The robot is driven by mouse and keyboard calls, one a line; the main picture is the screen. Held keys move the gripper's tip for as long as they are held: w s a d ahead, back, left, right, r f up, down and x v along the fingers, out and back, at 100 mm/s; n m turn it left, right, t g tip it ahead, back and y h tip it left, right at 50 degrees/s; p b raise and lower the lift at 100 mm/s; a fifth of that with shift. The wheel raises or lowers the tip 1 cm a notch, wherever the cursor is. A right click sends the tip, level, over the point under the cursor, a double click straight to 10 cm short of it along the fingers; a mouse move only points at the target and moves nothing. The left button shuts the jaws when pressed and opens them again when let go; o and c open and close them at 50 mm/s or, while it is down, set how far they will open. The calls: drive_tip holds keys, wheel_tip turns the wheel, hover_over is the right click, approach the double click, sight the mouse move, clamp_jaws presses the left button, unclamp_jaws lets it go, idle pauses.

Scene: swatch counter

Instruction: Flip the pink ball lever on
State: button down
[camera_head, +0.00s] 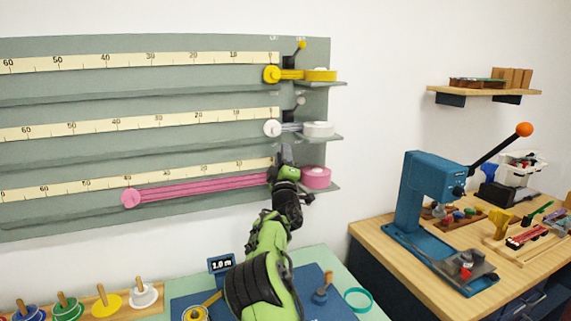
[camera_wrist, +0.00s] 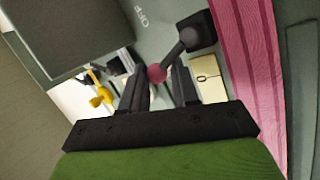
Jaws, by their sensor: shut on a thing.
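The pink ball (camera_wrist: 157,73) tips a dark grey lever that runs up and right to a black base (camera_wrist: 199,28) on the grey panel, in the wrist view. My gripper (camera_wrist: 160,82) has its two black fingers on either side of the ball, shut on it. A partly readable OFF label (camera_wrist: 142,16) is on the panel at the top left of the lever. In the head view my gripper (camera_head: 284,158) is at the panel just above the pink ribbon roll (camera_head: 316,177). There it hides the pink ball lever.
A pink ribbon (camera_head: 200,189) stretches left from the roll along the lowest scale. Above are a yellow-ball lever (camera_head: 300,45) and a pale-ball lever (camera_head: 300,101) with their rolls. A blue press (camera_head: 425,190) stands on the right bench. Ringed pegs (camera_head: 100,296) stand below left.

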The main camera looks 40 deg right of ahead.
drive_tip(key=shift+s+a+f+n+t+y+b, duration=0.1)
drive_tip(key=shift+n+t+y+b, duration=0.25)
drive_tip(key=shift+n, duration=0.55)
drive_tip(key=shift+f+n+t+y+b, duration=0.15)
drive_tip(key=shift+n+t+y, duration=0.3)
drive_tip(key=shift+n, duration=0.45)
drive_tip(key=shift+r, duration=0.15)
drive_tip(key=c, duration=1)
unclamp_jaws()
drive_tip(key=shift+o, duration=0.2)
drive_tip(key=shift+a, duration=0.1)
drive_tip(key=b+v, duration=0.5)
drive_tip(key=v, duration=1)
drive_tip(key=shift+s+f+b, duration=0.2)
drive_tip(key=shift+f+b, duration=0.15)
drive_tip(key=shift+f, duration=0.1)
